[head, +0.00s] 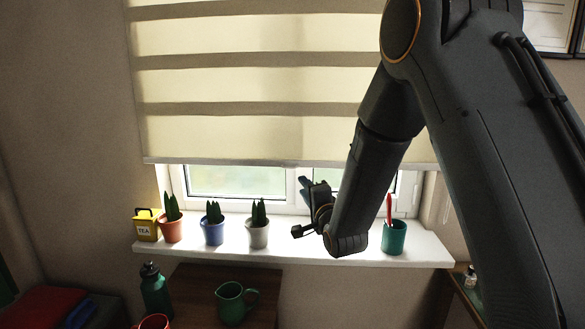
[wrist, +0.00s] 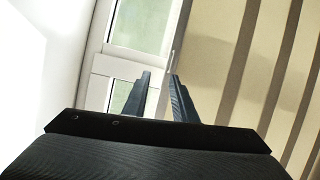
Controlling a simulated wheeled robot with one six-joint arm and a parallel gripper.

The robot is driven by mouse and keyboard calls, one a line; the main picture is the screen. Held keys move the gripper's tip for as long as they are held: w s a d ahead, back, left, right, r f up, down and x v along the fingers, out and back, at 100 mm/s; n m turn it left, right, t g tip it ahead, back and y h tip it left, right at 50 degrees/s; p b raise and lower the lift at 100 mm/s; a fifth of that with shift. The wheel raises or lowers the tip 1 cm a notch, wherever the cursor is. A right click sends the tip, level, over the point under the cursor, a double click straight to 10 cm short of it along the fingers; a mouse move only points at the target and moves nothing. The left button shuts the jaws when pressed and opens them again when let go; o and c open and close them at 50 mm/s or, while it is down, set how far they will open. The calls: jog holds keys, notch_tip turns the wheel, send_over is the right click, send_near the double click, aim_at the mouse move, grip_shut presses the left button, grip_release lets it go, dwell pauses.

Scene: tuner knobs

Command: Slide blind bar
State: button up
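The striped roller blind (head: 255,90) hangs part-way down over the window, and its pale bottom bar (head: 225,162) runs across just above the open strip of glass. My gripper (head: 304,181) is in front of the window, a little below the bar in the head view. In the wrist view the blind fills the right side, and its bar edge (wrist: 181,40) runs down towards my gripper's fingertips (wrist: 160,74). The two dark fingers are apart with nothing seen held between them. I cannot tell whether a finger touches the bar. My arm hides the bar's right part in the head view.
The white sill (head: 300,250) holds a yellow tea tin (head: 146,226), several potted plants, including a blue pot (head: 213,232), and a green cup (head: 394,238) close to my arm. Below stand a green bottle (head: 154,290) and a green jug (head: 235,303).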

aim_at(291, 168)
jog(key=shift+m+t+y, duration=0.3)
jog(key=shift+t+y, duration=0.1)
jog(key=shift+y, duration=0.1)
jog(key=shift+s+a+r+p+x, duration=0.2)
jog(key=shift+p+x, duration=0.25)
jog(key=shift+x, duration=1)
jog(key=shift+w+a+r+p+x, duration=0.1)
jog(key=shift+r+p+x, duration=0.25)
jog(key=shift+x, duration=1.05)
jog(key=shift+s+a+r+p+x, duration=0.15)
jog(key=shift+p+x, duration=0.35)
jog(key=shift+x, duration=0.95)
jog(key=shift+s, duration=0.1)
grip_shut()
